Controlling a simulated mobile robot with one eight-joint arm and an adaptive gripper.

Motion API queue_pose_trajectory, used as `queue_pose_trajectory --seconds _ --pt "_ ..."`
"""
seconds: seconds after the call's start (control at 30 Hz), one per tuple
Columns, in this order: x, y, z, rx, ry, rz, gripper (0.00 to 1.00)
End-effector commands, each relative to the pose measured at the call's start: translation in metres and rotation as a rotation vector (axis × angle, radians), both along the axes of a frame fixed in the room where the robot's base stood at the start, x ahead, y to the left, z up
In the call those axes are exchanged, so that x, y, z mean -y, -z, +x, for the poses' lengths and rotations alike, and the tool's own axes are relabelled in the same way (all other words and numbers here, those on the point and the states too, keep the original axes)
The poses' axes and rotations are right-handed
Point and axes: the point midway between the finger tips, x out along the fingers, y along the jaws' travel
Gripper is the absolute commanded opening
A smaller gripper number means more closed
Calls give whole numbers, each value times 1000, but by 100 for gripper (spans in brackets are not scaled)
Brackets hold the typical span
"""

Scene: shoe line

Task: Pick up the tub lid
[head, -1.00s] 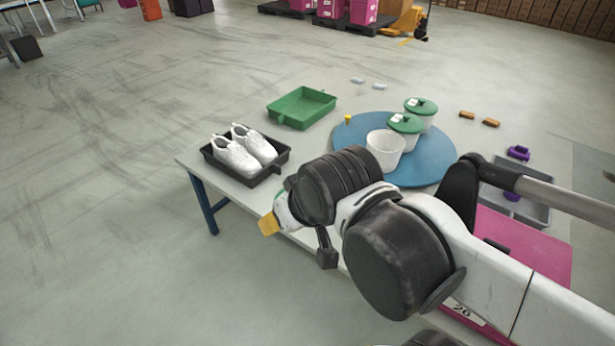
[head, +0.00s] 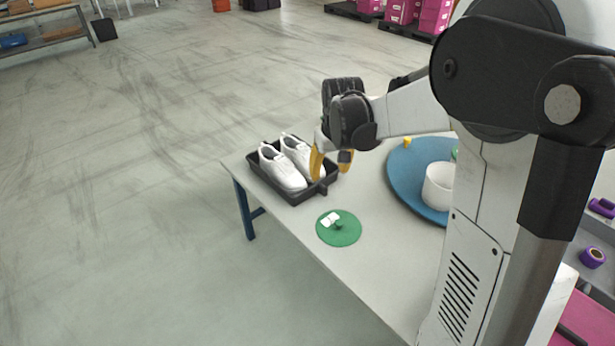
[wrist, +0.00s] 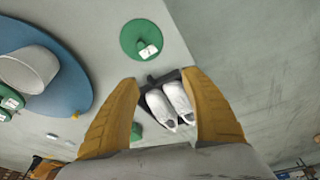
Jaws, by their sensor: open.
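The tub lid (head: 338,228) is a flat green disc with a knob and a white label, lying on the grey table near its front edge. It also shows at the top of the wrist view (wrist: 142,40). My gripper (head: 331,170) is open and empty, above the table beside the shoe tray, farther back than the lid. In the wrist view, its yellow fingers (wrist: 160,78) are spread, and the lid lies beyond their tips. An open white tub (head: 437,188) stands on a blue round mat (head: 403,181), partly hidden by my arm.
A black tray (head: 291,196) with white shoes (head: 283,169) sits close to my gripper, left of the lid in the head view. A small yellow object (head: 407,142) is on the mat. Green-lidded tubs (wrist: 10,98) show in the wrist view. Table around the lid is clear.

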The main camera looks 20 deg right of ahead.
Motion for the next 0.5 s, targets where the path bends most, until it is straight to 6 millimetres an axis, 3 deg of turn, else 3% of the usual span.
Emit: queue_pose_trajectory --seconds 0.03,0.2,0.4,0.5 --pt "12 20 15 -26 5 3 54" --pt "46 98 47 -120 12 17 54" --pt "75 179 59 -204 16 36 54" --pt "81 203 59 -226 17 42 54"
